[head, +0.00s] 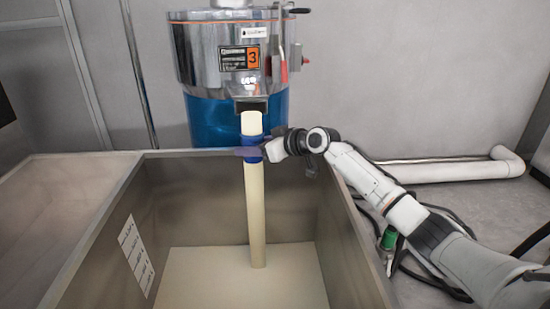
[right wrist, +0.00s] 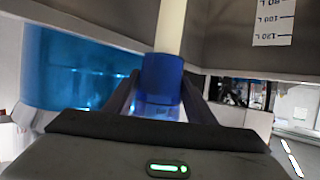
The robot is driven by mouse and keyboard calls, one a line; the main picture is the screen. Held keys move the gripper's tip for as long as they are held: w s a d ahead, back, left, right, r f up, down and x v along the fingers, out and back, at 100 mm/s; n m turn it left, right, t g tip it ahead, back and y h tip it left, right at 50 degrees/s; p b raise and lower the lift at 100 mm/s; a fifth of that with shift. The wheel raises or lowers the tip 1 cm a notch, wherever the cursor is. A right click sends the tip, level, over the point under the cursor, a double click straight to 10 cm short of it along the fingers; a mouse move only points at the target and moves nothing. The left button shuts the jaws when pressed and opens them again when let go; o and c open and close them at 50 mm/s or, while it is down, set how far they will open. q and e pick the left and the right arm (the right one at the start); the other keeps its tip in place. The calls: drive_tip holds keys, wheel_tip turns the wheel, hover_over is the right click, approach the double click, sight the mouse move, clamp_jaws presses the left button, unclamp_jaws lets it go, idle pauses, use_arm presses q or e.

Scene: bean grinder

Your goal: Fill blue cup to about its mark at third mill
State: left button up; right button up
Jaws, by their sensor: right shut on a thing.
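The third mill (head: 225,65) has a chrome body, an orange 3 label and a blue base. A cream-coloured stream (head: 257,215) runs from its dark spout (head: 251,104) down to the trough floor. My right gripper (head: 262,150) is shut on the blue cup (head: 251,139), held below the spout in line with the stream. In the right wrist view the blue cup (right wrist: 162,76) sits between the fingers, with the stream against its far end. The cup's inside, fill level and mark are hidden. My left gripper is not in view.
The metal trough (head: 95,225) stands in front of the mill, with cream material (head: 215,285) on its floor and a white scale plate (head: 136,255) on its left wall. A white pipe (head: 455,171) runs along the back wall at right.

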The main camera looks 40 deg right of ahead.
drive_tip(key=shift+s, duration=0.1)
idle(0.3)
drive_tip(key=s+d+p, duration=0.2)
drive_tip(key=s+p, duration=0.1)
drive_tip(key=s, duration=0.5)
idle(0.6)
